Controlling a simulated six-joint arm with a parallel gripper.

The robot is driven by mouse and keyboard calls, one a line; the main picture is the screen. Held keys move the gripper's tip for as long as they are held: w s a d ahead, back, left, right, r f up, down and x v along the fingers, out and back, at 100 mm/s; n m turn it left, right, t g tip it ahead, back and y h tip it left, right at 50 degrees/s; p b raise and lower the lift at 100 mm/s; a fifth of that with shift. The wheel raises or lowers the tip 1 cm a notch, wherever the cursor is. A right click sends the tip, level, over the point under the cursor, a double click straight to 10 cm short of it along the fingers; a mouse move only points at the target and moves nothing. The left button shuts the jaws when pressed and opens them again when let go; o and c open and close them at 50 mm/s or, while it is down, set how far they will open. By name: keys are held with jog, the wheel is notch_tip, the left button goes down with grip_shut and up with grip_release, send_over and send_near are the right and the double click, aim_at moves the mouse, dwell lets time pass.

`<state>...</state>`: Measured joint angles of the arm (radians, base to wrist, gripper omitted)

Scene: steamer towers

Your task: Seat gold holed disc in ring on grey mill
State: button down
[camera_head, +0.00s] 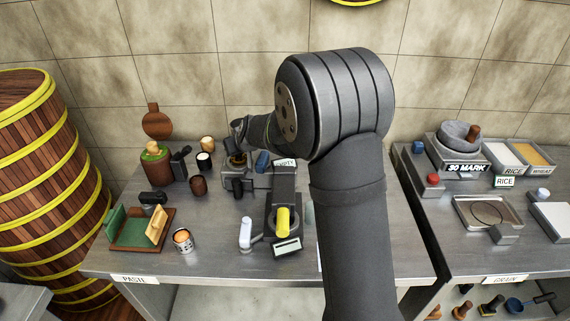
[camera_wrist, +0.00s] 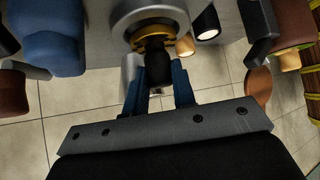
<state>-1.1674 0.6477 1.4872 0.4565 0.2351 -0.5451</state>
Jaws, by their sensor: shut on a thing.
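A gold holed disc (camera_wrist: 184,46) shows in the wrist view with a dark knob at its middle. My gripper (camera_wrist: 158,75) has its two blue fingers shut on that knob. The disc lies at the pale ring (camera_wrist: 128,22) on the grey mill; part of its edge shows beside the ring, and I cannot tell whether it is level or fully down inside. In the head view my gripper (camera_head: 237,150) is over the grey mill (camera_head: 232,180) at the back of the left table. The arm and gripper hide much of the disc and ring there.
A blue object (camera_head: 262,161) and a dark machine with a yellow handle (camera_head: 283,221) stand right of the mill. Small cups and a green-topped wooden pot (camera_head: 155,165) stand to the left. The left table's front is fairly clear near the tin (camera_head: 183,241).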

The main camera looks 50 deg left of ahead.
jog(key=shift+f, duration=0.8)
dwell(0.7)
jog(key=c, duration=1.1)
grip_release()
jog(key=shift+v, duration=8.7)
jog(key=shift+w+d, duration=0.1)
jog(key=shift+w, duration=0.05)
